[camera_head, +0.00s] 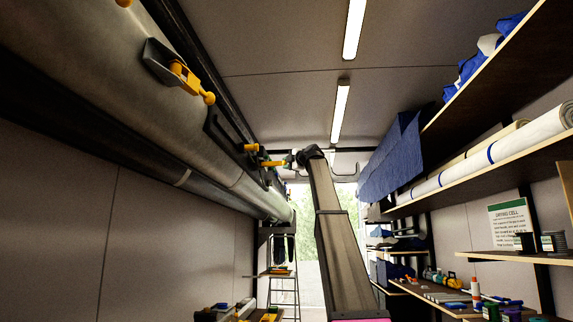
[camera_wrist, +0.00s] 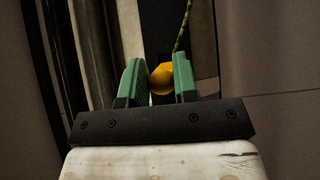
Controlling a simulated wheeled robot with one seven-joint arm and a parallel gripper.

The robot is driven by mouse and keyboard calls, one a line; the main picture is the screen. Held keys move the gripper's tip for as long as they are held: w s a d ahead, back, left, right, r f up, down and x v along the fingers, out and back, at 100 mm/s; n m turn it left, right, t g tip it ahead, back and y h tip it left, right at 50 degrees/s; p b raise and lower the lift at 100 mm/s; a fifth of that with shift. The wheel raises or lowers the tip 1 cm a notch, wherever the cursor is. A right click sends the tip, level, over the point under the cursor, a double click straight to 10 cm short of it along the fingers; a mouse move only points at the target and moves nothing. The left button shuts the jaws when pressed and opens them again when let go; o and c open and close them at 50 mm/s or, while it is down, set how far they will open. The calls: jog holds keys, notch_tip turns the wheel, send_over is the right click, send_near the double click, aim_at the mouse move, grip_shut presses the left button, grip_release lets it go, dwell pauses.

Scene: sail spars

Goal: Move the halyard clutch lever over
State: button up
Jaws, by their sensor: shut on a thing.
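My gripper (camera_wrist: 160,80) shows in the wrist view with its green fingers closed on either side of a yellow rounded lever knob (camera_wrist: 162,78). In the head view my gripper (camera_head: 288,162) is small, high at the end of my raised arm. A yellow lever (camera_head: 271,163) reaches toward it from the side of the big grey spar (camera_head: 130,85). The lever's base and pivot are too small or hidden to make out. Another yellow lever (camera_head: 190,80) with a dark grey cheek sits nearer on the same spar. I cannot read any label on the levers.
A dark handle-like fitting (camera_head: 222,132) stands out from the spar before the held lever. A green cord (camera_wrist: 184,25) runs above the knob. Shelves with rolled sailcloth (camera_head: 485,155) line the right; a stepladder (camera_head: 284,285) stands at the back. Open air lies below the spar.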

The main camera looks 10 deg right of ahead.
jog(key=shift+w+d, duration=0.1)
jog(key=shift+w, duration=0.1)
jog(key=shift+w+d, duration=0.2)
jog(key=shift+w, duration=0.2)
jog(key=o, duration=0.8)
jog(key=v, duration=1)
jog(key=shift+s+d+f, duration=0.1)
jog(key=shift+s+d, duration=0.05)
jog(key=shift+s, duration=0.2)
